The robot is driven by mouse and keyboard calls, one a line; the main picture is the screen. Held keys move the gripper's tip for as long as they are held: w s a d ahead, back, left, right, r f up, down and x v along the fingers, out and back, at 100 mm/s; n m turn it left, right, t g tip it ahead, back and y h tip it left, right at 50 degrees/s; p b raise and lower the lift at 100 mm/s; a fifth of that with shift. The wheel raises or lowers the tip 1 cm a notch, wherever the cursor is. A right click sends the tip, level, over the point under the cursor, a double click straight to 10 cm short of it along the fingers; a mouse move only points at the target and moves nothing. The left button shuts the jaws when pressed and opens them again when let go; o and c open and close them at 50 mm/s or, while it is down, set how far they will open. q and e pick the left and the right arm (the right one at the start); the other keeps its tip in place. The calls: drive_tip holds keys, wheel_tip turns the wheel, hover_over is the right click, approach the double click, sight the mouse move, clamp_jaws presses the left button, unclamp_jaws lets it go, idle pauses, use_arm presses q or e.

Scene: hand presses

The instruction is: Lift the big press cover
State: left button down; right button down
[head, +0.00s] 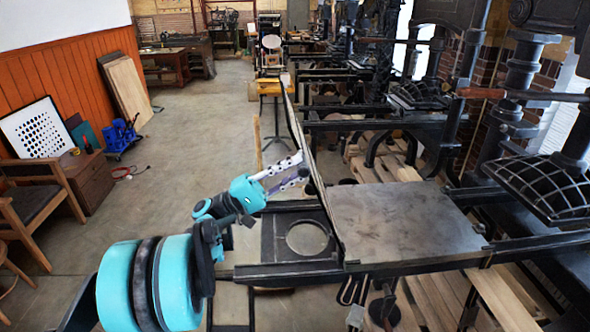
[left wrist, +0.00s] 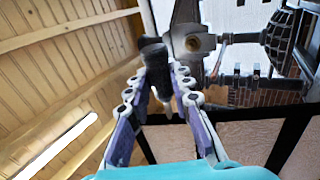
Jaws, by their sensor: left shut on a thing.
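The big press cover (head: 312,165) is a thin flat panel standing almost upright, seen nearly edge-on in the head view. Its lower edge meets the left side of the grey press bed (head: 400,220). My left gripper (head: 301,170) is at the cover's left face. In the left wrist view my left gripper (left wrist: 160,90) has its fingers closed around a dark knob-like piece (left wrist: 155,65), apparently the cover's handle. A dark frame (left wrist: 225,115), likely part of the cover, passes behind the fingers. My right gripper is not in view.
Black press rails (head: 290,270) run below the cover. A wooden cabinet (head: 85,180) and a chair (head: 40,195) stand at the left. The floor between them and the press is clear.

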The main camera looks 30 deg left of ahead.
use_arm(q)
drive_tip(key=c, duration=1.3)
unclamp_jaws()
drive_tip(key=shift+c, duration=0.2)
drive_tip(key=v, duration=1.2)
